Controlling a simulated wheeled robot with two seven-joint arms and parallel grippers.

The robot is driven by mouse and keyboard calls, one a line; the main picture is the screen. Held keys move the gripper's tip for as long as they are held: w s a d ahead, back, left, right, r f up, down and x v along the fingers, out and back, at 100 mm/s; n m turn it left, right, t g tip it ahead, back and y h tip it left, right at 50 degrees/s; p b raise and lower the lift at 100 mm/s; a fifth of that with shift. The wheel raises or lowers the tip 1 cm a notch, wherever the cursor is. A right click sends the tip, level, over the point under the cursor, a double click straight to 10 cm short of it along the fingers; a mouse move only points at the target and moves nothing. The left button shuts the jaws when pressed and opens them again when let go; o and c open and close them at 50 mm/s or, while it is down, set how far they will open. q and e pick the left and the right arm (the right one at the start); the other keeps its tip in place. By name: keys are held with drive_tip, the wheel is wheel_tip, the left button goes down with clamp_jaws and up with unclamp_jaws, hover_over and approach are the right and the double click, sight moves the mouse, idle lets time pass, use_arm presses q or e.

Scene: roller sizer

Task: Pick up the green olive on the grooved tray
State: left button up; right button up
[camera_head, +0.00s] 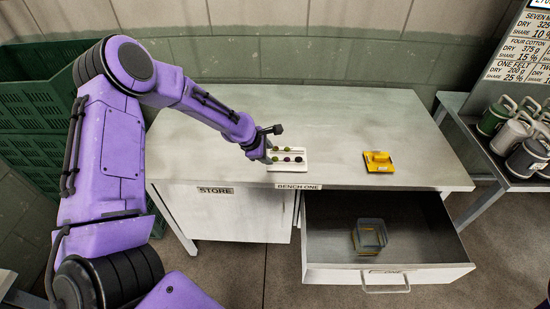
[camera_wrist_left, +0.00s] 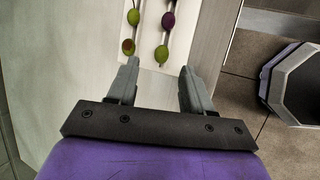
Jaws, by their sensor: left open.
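The white grooved tray (camera_head: 290,167) lies near the front edge of the bench, with small olives in two rows; it also shows in the left wrist view (camera_wrist_left: 149,32). In that view one row has a green olive (camera_wrist_left: 133,17) and a mottled green-brown olive (camera_wrist_left: 128,47). The other row has a dark purple olive (camera_wrist_left: 168,20) and a green olive (camera_wrist_left: 161,54). My left gripper (camera_wrist_left: 160,67) is open and empty, and the nearer green olive appears just beyond the gap between its fingertips. In the head view the left gripper (camera_head: 268,145) is at the tray's left end, partly covering it.
A yellow object (camera_head: 378,161) sits on the bench (camera_head: 330,110) to the right. An open drawer (camera_head: 325,240) below holds a clear container (camera_head: 370,236). Green crates (camera_head: 35,100) stand at left. A side table at right holds several jugs (camera_head: 527,158). The bench's back is clear.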

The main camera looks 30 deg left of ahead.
sight(274, 158)
use_arm(q)
drive_tip(key=x, duration=0.3)
drive_tip(key=shift+d+f+p, duration=0.1)
drive_tip(key=shift+f+p, duration=0.1)
drive_tip(key=shift+p, duration=0.15)
drive_tip(key=shift+w+f, duration=0.15)
drive_tip(key=shift+d, duration=0.1)
clamp_jaws()
